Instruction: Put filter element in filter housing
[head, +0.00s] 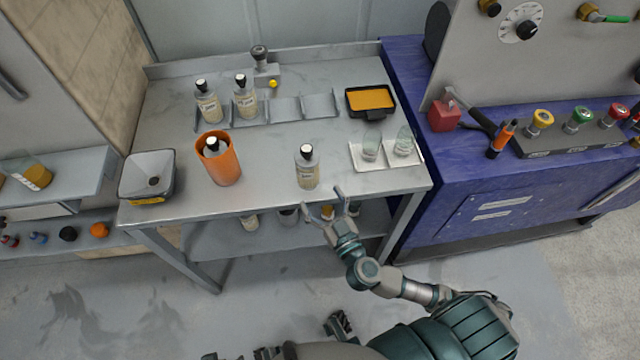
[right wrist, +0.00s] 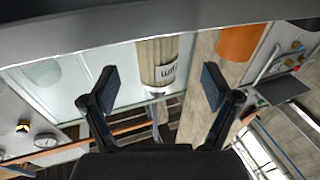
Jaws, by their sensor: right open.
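A filter element (head: 307,168) with a pale body, white label and dark top stands upright near the table's front edge. In the right wrist view, which is upside down, its pleated body (right wrist: 158,62) shows beyond and between my fingertips. My right gripper (head: 323,205) is open and empty just in front of the table edge, apart from the element; its two fingers also show in the wrist view (right wrist: 158,90). The orange open cylinder (head: 220,168), seemingly the filter housing, stands left of it with a similar dark-topped item inside.
A white tray (head: 386,165) with clear cups is to the right, a black tray (head: 371,101) with orange filling behind. Table between cylinder and element is clear.

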